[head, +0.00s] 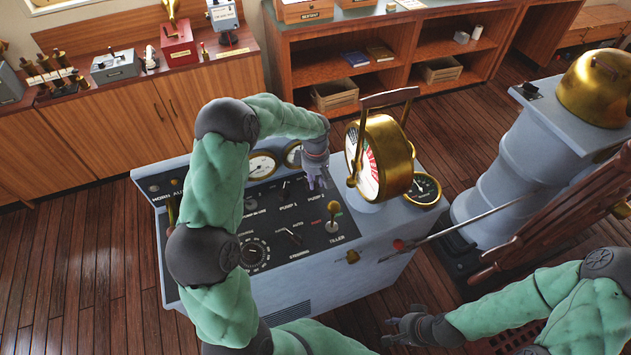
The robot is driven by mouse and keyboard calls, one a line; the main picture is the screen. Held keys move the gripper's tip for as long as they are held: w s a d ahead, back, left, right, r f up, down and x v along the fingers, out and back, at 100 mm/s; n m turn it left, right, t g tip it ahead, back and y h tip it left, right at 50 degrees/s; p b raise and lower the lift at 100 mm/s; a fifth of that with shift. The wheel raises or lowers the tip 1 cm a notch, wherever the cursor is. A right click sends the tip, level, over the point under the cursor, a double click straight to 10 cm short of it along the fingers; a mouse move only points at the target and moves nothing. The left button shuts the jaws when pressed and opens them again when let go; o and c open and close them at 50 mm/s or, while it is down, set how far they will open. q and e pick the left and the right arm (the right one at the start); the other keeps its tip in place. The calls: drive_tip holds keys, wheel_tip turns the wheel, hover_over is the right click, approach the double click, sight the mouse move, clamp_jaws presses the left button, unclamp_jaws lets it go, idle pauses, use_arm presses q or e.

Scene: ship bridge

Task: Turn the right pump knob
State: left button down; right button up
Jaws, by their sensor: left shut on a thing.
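The grey console (345,255) stands in the middle of the head view with a dark control panel (262,215) on top. Two pump labels show on the panel. The left pump knob (284,188) is a small dark knob above its label and is free. My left gripper (317,183) reaches down onto the panel just above the right pump label. It is shut on the right pump knob, which its fingers hide almost wholly. My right gripper (393,330) is in front of the console at the lower right, away from the panel. Its fingers look spread and empty.
A brass telegraph dial (378,157) with a raised handle stands right beside my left gripper. The tiller lever (333,213) rises just in front of it. A grey pedestal (535,150) and wooden wheel (560,225) stand at the right. Wooden cabinets (130,120) line the back.

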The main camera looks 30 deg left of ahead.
use_arm(q)
drive_tip(key=c, duration=1.1)
unclamp_jaws()
drive_tip(key=shift+r, duration=0.1)
wheel_tip(320, 180, up, 12)
drive_tip(key=shift+f, duration=0.1)
